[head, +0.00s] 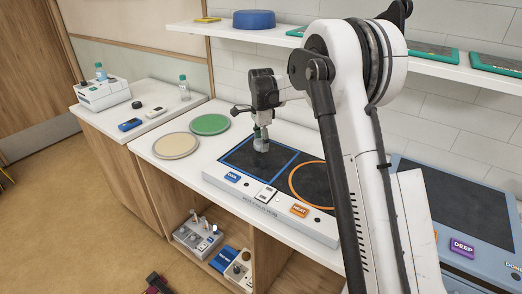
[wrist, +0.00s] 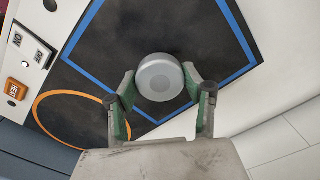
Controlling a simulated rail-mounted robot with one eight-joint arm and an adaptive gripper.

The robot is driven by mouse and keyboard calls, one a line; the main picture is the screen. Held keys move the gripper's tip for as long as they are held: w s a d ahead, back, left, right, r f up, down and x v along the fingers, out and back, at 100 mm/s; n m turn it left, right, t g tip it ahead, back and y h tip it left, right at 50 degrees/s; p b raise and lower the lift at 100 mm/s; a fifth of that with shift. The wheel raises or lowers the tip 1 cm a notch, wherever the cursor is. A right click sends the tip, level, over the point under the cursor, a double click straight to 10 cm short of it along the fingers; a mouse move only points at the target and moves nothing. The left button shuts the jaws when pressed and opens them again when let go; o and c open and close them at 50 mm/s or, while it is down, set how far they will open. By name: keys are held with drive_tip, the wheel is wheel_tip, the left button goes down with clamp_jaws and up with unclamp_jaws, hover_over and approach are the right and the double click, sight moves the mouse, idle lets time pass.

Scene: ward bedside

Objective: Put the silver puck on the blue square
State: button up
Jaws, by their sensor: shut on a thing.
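The silver puck (wrist: 160,76) is round and grey, held between the fingertips of my gripper (wrist: 162,92) in the wrist view. In the head view my gripper (head: 259,135) points down over the blue square, with the puck (head: 261,146) at its tips. The blue square (head: 238,159) is a blue outline on a black panel; in the wrist view the blue outline (wrist: 236,32) surrounds the puck on several sides. The puck appears within the outline. Whether it touches the panel or hangs just above it, I cannot tell.
An orange ring (head: 294,192) lies right of the square on the same white unit. A green disc (head: 209,124) and a beige disc (head: 177,146) lie to its left. A shelf (head: 230,32) with a blue round thing (head: 254,19) runs above. A grey-blue panel unit (head: 465,208) stands right.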

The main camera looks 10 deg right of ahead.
sight(261, 156)
drive_tip(key=shift+f, duration=1.95)
drive_tip(key=shift+f, duration=0.15)
drive_tip(key=o, duration=1.4)
